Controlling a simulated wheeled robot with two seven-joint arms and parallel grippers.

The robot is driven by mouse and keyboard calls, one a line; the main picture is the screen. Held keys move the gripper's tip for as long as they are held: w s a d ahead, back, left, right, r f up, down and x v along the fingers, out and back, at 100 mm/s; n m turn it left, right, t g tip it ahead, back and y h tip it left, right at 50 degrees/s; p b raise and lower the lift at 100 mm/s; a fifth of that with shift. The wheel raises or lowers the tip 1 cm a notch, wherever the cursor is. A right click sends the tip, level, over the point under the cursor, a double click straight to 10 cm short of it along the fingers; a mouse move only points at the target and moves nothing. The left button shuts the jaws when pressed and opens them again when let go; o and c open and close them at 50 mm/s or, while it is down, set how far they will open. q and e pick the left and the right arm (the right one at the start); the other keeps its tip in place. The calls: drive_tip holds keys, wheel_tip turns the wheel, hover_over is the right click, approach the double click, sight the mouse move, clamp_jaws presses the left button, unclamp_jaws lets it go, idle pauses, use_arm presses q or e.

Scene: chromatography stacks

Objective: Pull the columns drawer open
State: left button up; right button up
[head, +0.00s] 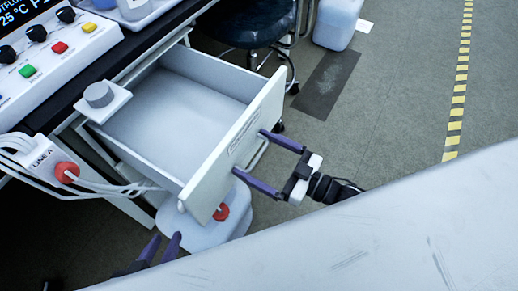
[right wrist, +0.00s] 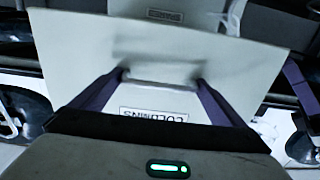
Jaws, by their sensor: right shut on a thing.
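The columns drawer (head: 152,109) is a white, empty drawer pulled well out from under the bench in the head view. Its front panel (head: 205,188) faces right. In the right wrist view, the "COLUMNS" label (right wrist: 155,115) shows upside down below the handle (right wrist: 160,84). My right gripper (head: 249,152) is at the front panel, its purple fingers shut on the handle's two ends; it also shows in the right wrist view (right wrist: 161,79). My left gripper (head: 166,236) is low in the head view, fingertips apart with nothing seen between them.
A control box (head: 60,55) with knobs and buttons stands on the dark bench. A stool (head: 252,22) is behind; floor at right is clear.

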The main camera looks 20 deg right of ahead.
drive_tip(key=o, duration=1.2)
use_arm(q)
drive_tip(key=shift+s+a+r+p, duration=0.1)
drive_tip(key=shift+s+r+p, duration=0.05)
drive_tip(key=shift+p, duration=0.6)
use_arm(e)
drive_tip(key=v, duration=1)
drive_tip(key=shift+s+d, duration=0.15)
